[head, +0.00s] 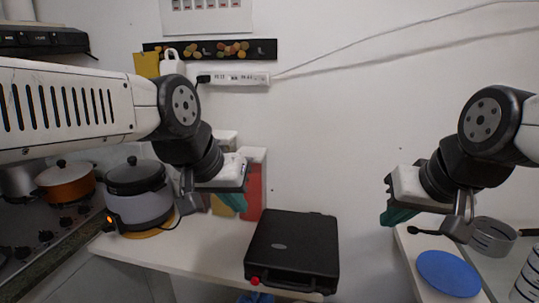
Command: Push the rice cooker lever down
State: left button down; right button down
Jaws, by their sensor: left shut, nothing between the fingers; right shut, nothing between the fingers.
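The rice cooker (142,203) stands on the counter at the left, a white-grey pot with a black lid. A small orange light (109,219) glows low on its left side, where the lever seems to be; the lever itself is too small to make out. My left gripper (236,202) is shut and empty, in the air to the right of the rice cooker and apart from it. My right gripper (392,216) is shut and empty at the right, far from the rice cooker.
A black case (293,250) lies on the white counter (212,252). A stove (48,226) with an orange pot (66,183) is left of the cooker. Red and yellow boxes (252,188) stand behind my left gripper. A blue plate (448,273) lies at the right.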

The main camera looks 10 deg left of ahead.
aim_at(109, 229)
jog(key=j+u, duration=0.1)
jog(key=u, duration=0.35)
jog(key=j+u, duration=0.1)
jog(key=u, duration=0.4)
jog(key=j+u, duration=0.1)
jog(key=u, duration=0.35)
